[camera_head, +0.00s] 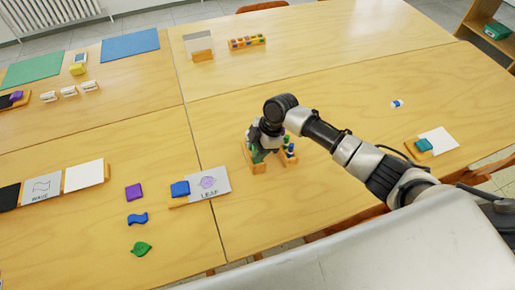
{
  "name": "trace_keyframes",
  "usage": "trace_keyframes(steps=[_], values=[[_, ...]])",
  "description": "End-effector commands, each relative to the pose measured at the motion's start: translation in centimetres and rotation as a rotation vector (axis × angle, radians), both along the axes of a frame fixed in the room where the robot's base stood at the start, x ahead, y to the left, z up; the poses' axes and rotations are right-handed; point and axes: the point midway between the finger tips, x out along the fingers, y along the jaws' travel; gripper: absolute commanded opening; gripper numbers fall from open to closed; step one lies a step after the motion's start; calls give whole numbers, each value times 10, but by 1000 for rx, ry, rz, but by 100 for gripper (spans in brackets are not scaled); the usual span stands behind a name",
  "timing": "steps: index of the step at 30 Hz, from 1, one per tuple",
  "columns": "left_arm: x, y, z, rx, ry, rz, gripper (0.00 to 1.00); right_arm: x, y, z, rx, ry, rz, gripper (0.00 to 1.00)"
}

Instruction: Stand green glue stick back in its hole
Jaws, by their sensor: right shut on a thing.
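My right gripper (259,142) is over the wooden holder (290,164) near the middle of the table. It is shut on the green glue stick (257,154), which shows as a dark green piece just below the fingers. The glue stick is at the holder's left part, but I cannot tell whether it is in a hole or above it. Several small blue and green sticks (289,148) stand in the holder's right part. The gripper and wrist hide the middle of the holder. My left gripper is not in view.
A blue block on a wooden stand (180,189) with a LEAF card (209,183) is to the left. A teal block (423,145) is at the right.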

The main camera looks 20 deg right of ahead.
Motion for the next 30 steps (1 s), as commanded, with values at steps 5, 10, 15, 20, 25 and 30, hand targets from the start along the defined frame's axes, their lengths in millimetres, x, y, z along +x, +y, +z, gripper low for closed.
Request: trace_keyframes(steps=[5, 10, 15, 20, 25, 30], values=[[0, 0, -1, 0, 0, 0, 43, 0, 0, -1, 0, 0, 0, 0], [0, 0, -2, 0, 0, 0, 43, 0, 0, -4, 0, 0, 0, 0], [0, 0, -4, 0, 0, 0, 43, 0, 0, -7, 0, 0, 0, 0], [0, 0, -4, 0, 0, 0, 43, 0, 0, -8, 0, -1, 0, 0], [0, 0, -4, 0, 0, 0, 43, 0, 0, -8, 0, 0, 0, 0], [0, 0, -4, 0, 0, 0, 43, 0, 0, -8, 0, 0, 0, 0]])
